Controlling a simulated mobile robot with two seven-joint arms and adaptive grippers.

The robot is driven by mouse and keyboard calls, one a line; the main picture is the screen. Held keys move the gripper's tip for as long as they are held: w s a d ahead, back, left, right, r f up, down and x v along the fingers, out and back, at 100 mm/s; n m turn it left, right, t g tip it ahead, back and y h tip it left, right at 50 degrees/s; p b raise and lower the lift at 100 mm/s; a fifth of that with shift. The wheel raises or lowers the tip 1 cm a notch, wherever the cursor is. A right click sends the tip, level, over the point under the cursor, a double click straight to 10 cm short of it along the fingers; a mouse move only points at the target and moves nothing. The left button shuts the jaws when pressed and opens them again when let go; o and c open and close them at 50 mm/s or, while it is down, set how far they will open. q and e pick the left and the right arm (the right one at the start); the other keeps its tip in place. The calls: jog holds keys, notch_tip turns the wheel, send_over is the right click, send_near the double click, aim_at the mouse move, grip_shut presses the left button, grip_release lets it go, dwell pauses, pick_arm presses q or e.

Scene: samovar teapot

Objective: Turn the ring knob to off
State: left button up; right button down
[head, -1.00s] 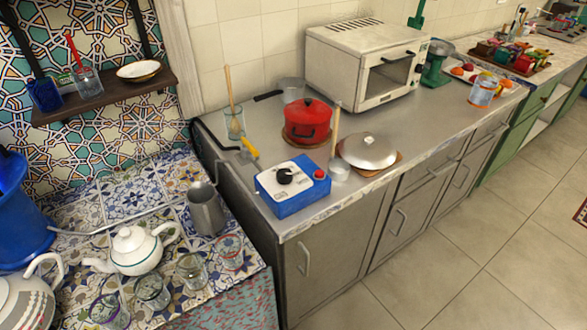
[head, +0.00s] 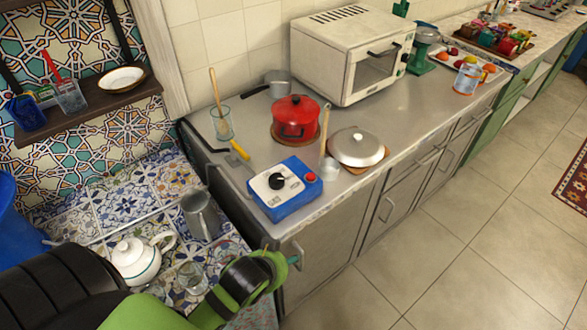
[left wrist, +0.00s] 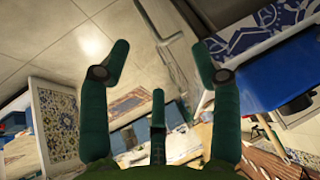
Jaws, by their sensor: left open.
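A blue box with a white top (head: 268,190) sits near the front left corner of the metal counter. It carries a black round knob (head: 276,181) and a red button (head: 310,177); I cannot make out which way the knob is set. My left gripper (head: 286,262) is at the end of the green and black arm, below and in front of the box and apart from it. In the left wrist view its green fingers are spread with nothing between them (left wrist: 158,75). A blue surface (left wrist: 265,85) shows there at the right; I cannot tell what it belongs to. My right gripper is not in view.
Behind the box are a yellow-handled tool (head: 239,150), a glass (head: 221,124), a red pot (head: 296,119) and a lidded pan (head: 356,148). A white teapot (head: 135,259) and metal jug (head: 201,216) stand on the tiled table beside my arm.

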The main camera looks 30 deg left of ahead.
pick_arm(q)
jog(key=w+d+r+m+t+h, duration=0.1)
jog(key=w+r+m+t, duration=0.3)
jog(key=w+r, duration=0.55)
jog(key=w+d+r+m+t, duration=0.25)
jog(key=w+r+t, duration=0.4)
jog(key=r, duration=0.55)
jog(key=w+d+r+m+t+h, duration=0.2)
jog(key=d+r+m+t+h, duration=0.1)
jog(key=d+r+m+h, duration=0.45)
jog(key=s+d+r+m+g+h, duration=0.2)
jog(key=d+r+m+g+h, duration=0.3)
jog(key=m+h, duration=0.65)
jog(key=m+g+y, duration=1.5)
jog(key=m+y, duration=0.2)
jog(key=y, duration=0.2)
send_over(276, 179)
notch_tip(276, 179, down, 16)
jog(key=shift+w+f, duration=0.1)
jog(key=shift+f, duration=0.15)
jog(key=shift+a+f+p, duration=0.1)
jog(key=shift+f+p, duration=0.1)
jog(key=shift+p, duration=0.1)
notch_tip(276, 179, down, 6)
jog(key=shift+r+p, duration=0.15)
jog(key=shift+p, duration=0.95)
jog(key=shift+f, duration=0.45)
jog(key=c, duration=1.2)
